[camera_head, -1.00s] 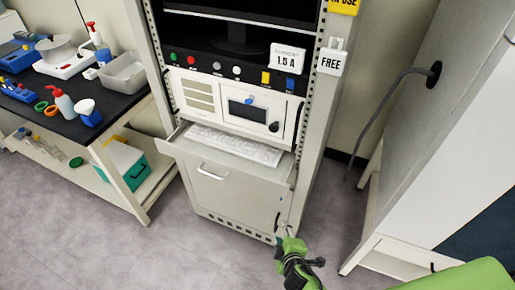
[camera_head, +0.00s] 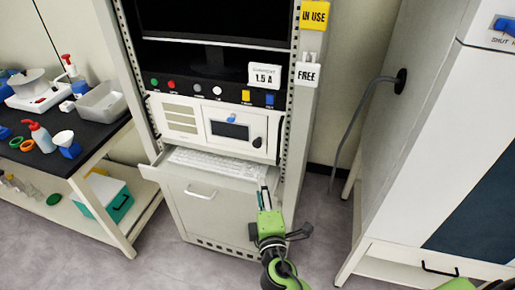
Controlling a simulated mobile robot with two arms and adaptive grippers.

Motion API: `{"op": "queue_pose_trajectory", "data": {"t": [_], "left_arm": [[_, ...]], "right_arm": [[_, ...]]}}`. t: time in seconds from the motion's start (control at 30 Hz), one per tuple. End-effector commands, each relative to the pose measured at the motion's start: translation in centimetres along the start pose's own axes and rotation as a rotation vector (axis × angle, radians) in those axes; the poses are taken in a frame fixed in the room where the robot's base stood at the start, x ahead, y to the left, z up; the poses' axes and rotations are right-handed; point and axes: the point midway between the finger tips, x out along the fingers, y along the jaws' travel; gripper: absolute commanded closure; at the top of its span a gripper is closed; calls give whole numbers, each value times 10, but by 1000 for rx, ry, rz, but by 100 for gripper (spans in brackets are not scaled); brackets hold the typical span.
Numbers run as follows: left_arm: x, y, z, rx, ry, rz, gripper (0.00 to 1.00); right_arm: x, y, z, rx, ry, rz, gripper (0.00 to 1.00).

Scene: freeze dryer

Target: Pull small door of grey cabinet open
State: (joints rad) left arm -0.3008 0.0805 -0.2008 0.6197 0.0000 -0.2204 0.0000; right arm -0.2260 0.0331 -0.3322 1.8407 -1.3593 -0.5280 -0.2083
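The grey cabinet (camera_head: 292,140) is a tall rack standing in the middle of the view. Its lower front panel (camera_head: 205,222) appears closed and has a bar handle (camera_head: 200,191) near its top left. A smaller white front panel (camera_head: 236,128) with a dark display sits higher up. My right gripper (camera_head: 264,192) is upright in front of the right edge of the lower panel, with its fingers pointing up. The fingers look close together, and their gap and any contact cannot be made out. The gripper hides part of that edge. My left gripper is not in view.
A keyboard tray (camera_head: 152,172) juts out above the lower panel. A black-topped bench (camera_head: 88,143) with labware stands to the left. A large white and grey unit (camera_head: 425,165) stands to the right, with a cable (camera_head: 352,125) running down. Floor shows between them.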

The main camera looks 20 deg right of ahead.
Motion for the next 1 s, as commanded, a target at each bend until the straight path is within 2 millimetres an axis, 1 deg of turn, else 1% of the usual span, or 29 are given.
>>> {"op": "queue_pose_trajectory", "data": {"t": [0.03,0.07,0.1,0.2,0.27,0.37,0.53,0.7,0.8,0.9,1.0], "left_arm": [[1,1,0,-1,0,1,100],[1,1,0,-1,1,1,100],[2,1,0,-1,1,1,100],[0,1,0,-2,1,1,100],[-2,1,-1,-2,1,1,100],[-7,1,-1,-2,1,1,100],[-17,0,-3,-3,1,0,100],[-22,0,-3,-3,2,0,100],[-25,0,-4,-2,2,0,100],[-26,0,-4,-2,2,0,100],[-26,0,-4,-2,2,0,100]], "right_arm": [[0,14,0,-9,-5,31,62],[-1,20,0,-14,-8,43,62],[-1,31,1,-22,-12,66,62],[0,43,1,-34,-18,89,62],[5,44,1,-36,-18,91,62],[19,47,2,-37,-19,92,62],[54,51,2,-37,-18,92,62],[88,52,3,-35,-18,90,62],[106,54,3,-36,-18,90,62],[119,53,3,-35,-18,89,62],[128,54,3,-35,-17,88,62]]}}
